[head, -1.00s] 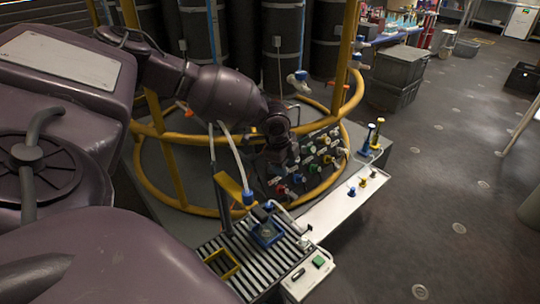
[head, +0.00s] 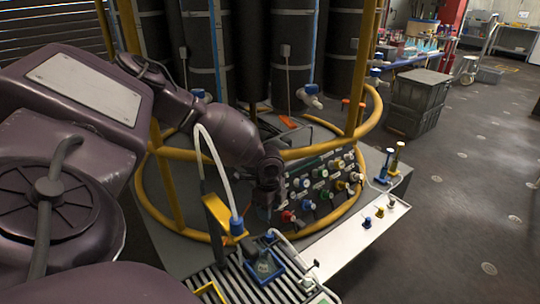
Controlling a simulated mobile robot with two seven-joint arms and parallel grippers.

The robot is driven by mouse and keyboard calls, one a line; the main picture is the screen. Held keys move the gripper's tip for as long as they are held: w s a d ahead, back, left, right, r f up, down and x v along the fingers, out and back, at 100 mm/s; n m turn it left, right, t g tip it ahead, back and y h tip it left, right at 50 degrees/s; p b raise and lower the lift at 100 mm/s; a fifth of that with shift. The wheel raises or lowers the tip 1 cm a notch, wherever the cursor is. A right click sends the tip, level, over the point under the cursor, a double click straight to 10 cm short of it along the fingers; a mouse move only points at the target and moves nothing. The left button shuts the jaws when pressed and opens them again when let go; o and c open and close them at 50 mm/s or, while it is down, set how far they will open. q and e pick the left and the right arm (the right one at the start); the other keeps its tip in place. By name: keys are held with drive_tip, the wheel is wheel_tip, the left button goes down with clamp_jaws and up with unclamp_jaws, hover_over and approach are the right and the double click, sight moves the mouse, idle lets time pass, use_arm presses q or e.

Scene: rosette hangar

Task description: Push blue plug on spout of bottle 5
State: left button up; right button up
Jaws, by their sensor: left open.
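A small clear bottle (head: 263,267) stands in a blue square holder on the slatted conveyor, low in the head view. No number on it is readable. A blue piece (head: 269,236) with a pale tube or hose shows just behind the bottle. A small blue plug (head: 367,223) stands on the white shelf to the right, apart from the bottle. My left gripper (head: 264,211) points down behind the bottle, beside the knob panel. It is open; its fingers are small and dark, and I see nothing held. My right gripper is not in view.
A yellow plug (head: 380,212) and another small plug (head: 391,203) stand on the white shelf (head: 345,240). A yellow bracket (head: 216,212) with a blue nozzle (head: 237,226) stands beside the bottle. Grey crates (head: 422,85) stand behind.

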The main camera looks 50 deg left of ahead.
use_arm(q)
drive_tip(key=b, duration=0.1)
hover_over(269, 234)
wheel_tip(269, 234, down, 5)
drive_tip(key=shift+f, duration=0.2)
drive_tip(key=shift+w+a+f, duration=0.1)
drive_tip(key=shift+f, duration=0.1)
drive_tip(key=shift+r, duration=0.1)
wheel_tip(269, 234, down, 5)
drive_tip(key=shift+r+b, duration=0.15)
drive_tip(key=shift+b, duration=0.7)
drive_tip(key=shift+f, duration=0.3)
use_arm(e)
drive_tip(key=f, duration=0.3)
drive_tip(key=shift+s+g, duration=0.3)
